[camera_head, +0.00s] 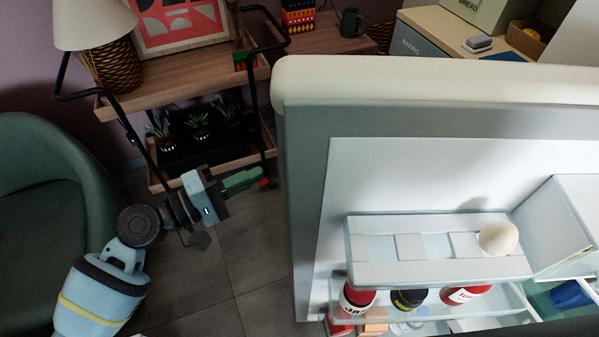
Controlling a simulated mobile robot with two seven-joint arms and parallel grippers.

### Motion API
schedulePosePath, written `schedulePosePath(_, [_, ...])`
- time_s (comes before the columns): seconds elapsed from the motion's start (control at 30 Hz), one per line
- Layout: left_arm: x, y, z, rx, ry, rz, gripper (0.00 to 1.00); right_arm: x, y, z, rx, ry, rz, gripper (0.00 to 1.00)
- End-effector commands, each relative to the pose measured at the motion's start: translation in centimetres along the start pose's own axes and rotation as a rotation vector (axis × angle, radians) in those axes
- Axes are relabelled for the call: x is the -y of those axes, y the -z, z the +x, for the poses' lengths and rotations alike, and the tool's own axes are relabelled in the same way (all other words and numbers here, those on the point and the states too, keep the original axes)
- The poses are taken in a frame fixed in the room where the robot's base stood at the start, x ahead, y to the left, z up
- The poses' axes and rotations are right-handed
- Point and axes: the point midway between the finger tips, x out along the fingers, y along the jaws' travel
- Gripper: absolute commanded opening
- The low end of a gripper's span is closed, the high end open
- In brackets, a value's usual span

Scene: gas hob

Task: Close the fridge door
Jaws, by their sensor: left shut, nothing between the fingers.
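The fridge door (305,200) stands open and fills the right half of the view. Its rounded cream top edge (430,82) runs across, and its white inner face with shelves is toward me. My left gripper (264,181) is shut and empty, with green fingers pointing right. In the picture its tips are just left of the door's free side edge, with a small gap between them. I cannot tell the gap in depth. My right gripper is not in view.
The door's upper shelf (440,270) holds an egg (498,238); bottles (408,298) stand below it. A green armchair (50,200) is at the left. A wooden trolley (185,85) with potted plants is behind my gripper. Grey floor (255,255) shows between.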

Motion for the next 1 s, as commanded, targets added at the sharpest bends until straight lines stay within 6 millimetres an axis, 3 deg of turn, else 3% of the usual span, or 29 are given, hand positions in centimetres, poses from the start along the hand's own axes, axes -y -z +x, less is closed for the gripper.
schedulePosePath(0.27, [-0.3, 0.1, 0.6, 0.004, -0.005, -0.004, 0.0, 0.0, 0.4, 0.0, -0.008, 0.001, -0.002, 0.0])
schedulePosePath(0.67, [-0.5, 0.1, 6.8, 0.003, -0.007, -0.003, 0.0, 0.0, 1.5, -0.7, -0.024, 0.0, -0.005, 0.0])
schedulePosePath(0.9, [-0.5, 0.0, 10.4, 0.004, -0.006, -0.003, 0.0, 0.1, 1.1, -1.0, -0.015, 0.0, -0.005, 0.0])
schedulePosePath(1.0, [-0.5, -1.4, 9.6, 0.003, -0.004, -0.001, 0.0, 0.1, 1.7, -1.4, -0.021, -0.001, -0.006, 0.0])
